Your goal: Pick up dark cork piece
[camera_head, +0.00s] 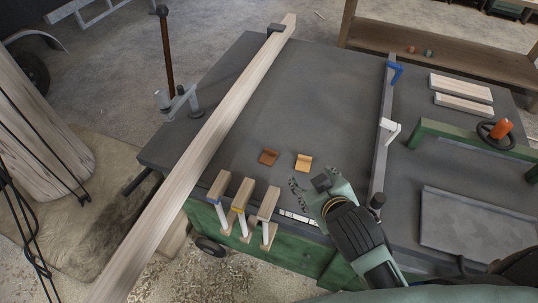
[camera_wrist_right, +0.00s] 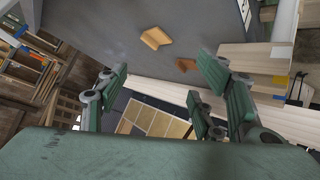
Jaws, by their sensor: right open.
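The dark cork piece (camera_head: 268,157) is a small reddish-brown angled piece lying on the grey table top (camera_head: 280,95). A lighter tan cork piece (camera_head: 303,162) lies just to its right. My right gripper (camera_head: 312,190) is below and to the right of both pieces in the head view, apart from them. In the right wrist view my right gripper (camera_wrist_right: 164,66) is open, with nothing between its fingers. That view also shows the dark piece (camera_wrist_right: 186,65) near the right-hand finger and the tan piece (camera_wrist_right: 156,38) above it. My left gripper is not in view.
A long wooden beam (camera_head: 205,145) crosses the table's left side. Several wood-topped tools (camera_head: 243,195) stand at the front edge. A metal rail (camera_head: 383,135) with blue and white clamps lies to the right. The table behind the cork pieces is clear.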

